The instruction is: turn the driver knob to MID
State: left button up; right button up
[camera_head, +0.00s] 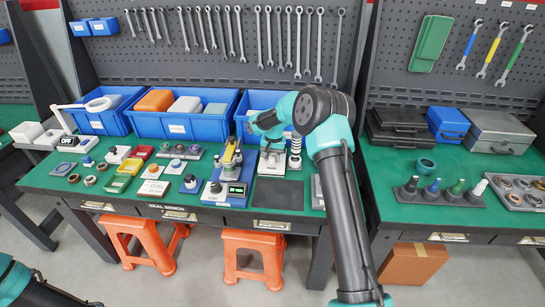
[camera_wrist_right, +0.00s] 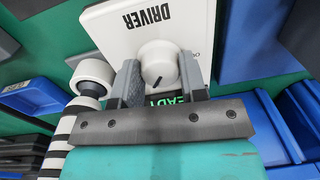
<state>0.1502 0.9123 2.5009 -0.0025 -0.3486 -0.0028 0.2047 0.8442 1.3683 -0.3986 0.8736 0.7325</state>
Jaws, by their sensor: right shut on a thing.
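The driver is a white box (camera_wrist_right: 150,18) marked DRIVER; in the head view it (camera_head: 273,168) stands on the bench, partly covered by my right gripper (camera_head: 269,146). Its round white knob (camera_wrist_right: 158,62) has a short dark pointer mark. In the right wrist view my right gripper (camera_wrist_right: 160,78) is shut on the knob, with one grey finger on either side. A lit green display below the knob shows part of a word and is mostly hidden by the gripper. No MID mark is readable. Only a piece of my left arm shows at the lower left; its gripper is out of view.
A black-and-white striped post (camera_head: 295,150) stands close right of the driver. A yellow press-like device (camera_head: 231,160) stands left of it. Blue bins (camera_head: 190,125) line the back. A dark mat (camera_head: 277,194) lies in front.

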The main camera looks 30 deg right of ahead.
aim_at(274, 157)
jog(key=shift+m, duration=0.3)
jog(key=o, duration=0.9)
jog(key=shift+r, duration=0.1)
jog(key=r, duration=1.7)
jog(key=shift+s+d+r, duration=0.15)
jog(key=shift+s+d, duration=0.1)
